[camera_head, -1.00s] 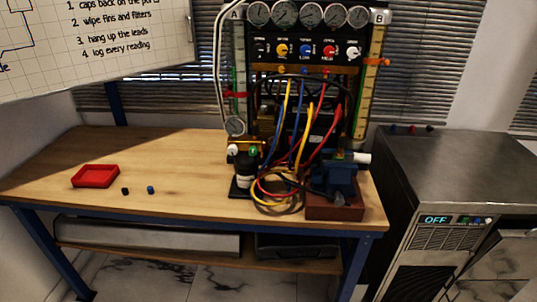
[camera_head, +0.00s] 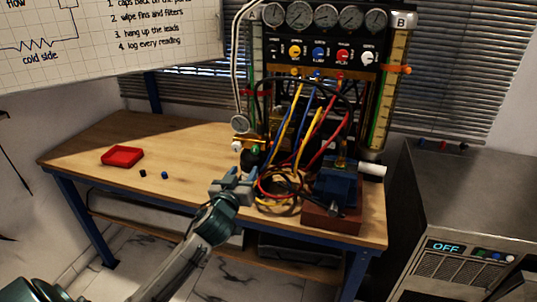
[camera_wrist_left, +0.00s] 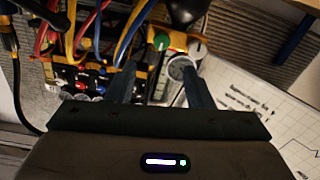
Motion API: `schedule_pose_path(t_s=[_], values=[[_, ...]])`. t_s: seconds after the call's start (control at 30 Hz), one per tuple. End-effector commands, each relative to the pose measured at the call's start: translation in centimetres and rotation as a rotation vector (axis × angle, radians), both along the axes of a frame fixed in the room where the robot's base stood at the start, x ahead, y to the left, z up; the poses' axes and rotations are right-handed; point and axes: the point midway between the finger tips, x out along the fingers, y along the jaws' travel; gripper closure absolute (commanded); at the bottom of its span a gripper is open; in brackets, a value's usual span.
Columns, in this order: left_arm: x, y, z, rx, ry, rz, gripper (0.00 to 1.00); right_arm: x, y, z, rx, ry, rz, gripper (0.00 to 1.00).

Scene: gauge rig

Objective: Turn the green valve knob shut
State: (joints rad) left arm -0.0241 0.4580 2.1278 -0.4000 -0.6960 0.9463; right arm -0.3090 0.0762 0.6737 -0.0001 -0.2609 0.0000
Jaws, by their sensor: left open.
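The green valve knob (camera_head: 255,147) sits low on the left side of the gauge rig, beside a white knob (camera_head: 237,146). In the left wrist view the green knob (camera_wrist_left: 161,41) shows beyond the fingertips, roughly between them, with the white knob (camera_wrist_left: 196,48) to its right. My left gripper (camera_head: 238,171) is in front of and below the green knob in the head view. Its two fingers (camera_wrist_left: 157,72) are apart, with nothing held between them. My right gripper is in neither view.
Yellow, blue, red and black hoses (camera_head: 290,150) hang just right of the gripper. A blue vise (camera_head: 335,182) on a brown block stands farther right. A red tray (camera_head: 122,156) and two small caps lie at the left of the workbench (camera_head: 190,140), where the top is mostly clear.

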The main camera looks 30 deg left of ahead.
Motion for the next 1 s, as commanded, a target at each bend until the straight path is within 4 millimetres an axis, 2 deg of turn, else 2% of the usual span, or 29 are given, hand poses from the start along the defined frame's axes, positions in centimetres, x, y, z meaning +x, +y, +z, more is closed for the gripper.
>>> schedule_pose_path(t_s=[0.17, 0.4, 0.6, 0.77, 1.0], values=[[2.2, 0.6, 0.3, -0.002, -0.001, 0.001, 0.53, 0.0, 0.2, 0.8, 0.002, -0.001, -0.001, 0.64], [6.7, 1.9, 0.3, -0.001, 0.001, 0.001, 0.53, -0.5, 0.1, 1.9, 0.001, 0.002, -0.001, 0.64], [9.3, 2.5, 0.1, -0.001, 0.002, 0.0, 0.53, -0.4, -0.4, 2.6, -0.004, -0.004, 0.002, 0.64], [10.1, 2.8, 0.0, 0.0, 0.001, -0.001, 0.53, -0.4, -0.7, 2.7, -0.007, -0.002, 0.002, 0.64], [10.2, 2.8, -0.1, 0.001, 0.001, -0.001, 0.53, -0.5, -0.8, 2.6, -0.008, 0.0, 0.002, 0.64]])
